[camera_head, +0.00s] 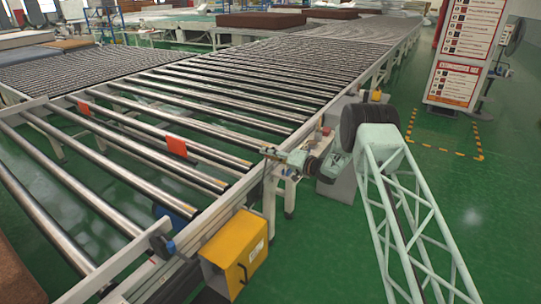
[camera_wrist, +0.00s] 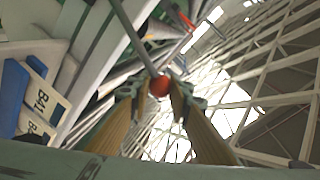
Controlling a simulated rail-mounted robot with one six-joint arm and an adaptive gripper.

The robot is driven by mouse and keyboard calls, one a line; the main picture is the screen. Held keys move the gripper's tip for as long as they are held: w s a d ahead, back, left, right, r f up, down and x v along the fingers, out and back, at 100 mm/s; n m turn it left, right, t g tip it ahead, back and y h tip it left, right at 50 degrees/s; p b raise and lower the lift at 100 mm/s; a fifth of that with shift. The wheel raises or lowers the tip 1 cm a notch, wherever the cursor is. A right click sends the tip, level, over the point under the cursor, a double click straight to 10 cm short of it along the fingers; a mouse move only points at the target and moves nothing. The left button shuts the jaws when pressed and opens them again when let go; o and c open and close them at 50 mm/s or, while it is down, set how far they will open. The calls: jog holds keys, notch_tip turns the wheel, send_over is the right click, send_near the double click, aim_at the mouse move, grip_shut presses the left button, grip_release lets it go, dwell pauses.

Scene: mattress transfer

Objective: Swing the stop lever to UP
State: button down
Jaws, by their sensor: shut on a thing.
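The stop lever shows in the wrist view as a thin grey rod (camera_wrist: 134,38) with a red ball knob (camera_wrist: 159,86) at its end. My gripper (camera_wrist: 160,92) has its two fingertips closed around the knob, one on each side. In the head view my gripper (camera_head: 270,153) is at the near side rail of the roller conveyor, and the lever is too small there to make out. No UP marking can be read in either view.
The roller conveyor (camera_head: 222,205) has an orange-red plate (camera_head: 175,145) between its rollers. A yellow box (camera_head: 235,252) stands beside the near rail. White labels (camera_wrist: 48,92) lie near a blue part (camera_wrist: 13,97). Open green floor (camera_head: 330,255) lies right of the conveyor. A sign board (camera_head: 465,50) stands farther back.

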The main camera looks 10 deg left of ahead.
jog(key=shift+w+d+f+m, duration=0.3)
jog(key=shift+w+f+m, duration=0.25)
jog(key=shift+w, duration=0.25)
jog(key=c, duration=2.4)
grip_release()
jog(key=shift+w+f, duration=0.1)
jog(key=shift+w, duration=0.05)
jog(key=shift+d+r, duration=0.1)
jog(key=shift+r, duration=0.1)
jog(key=v, duration=1.2)
jog(key=shift+w, duration=0.1)
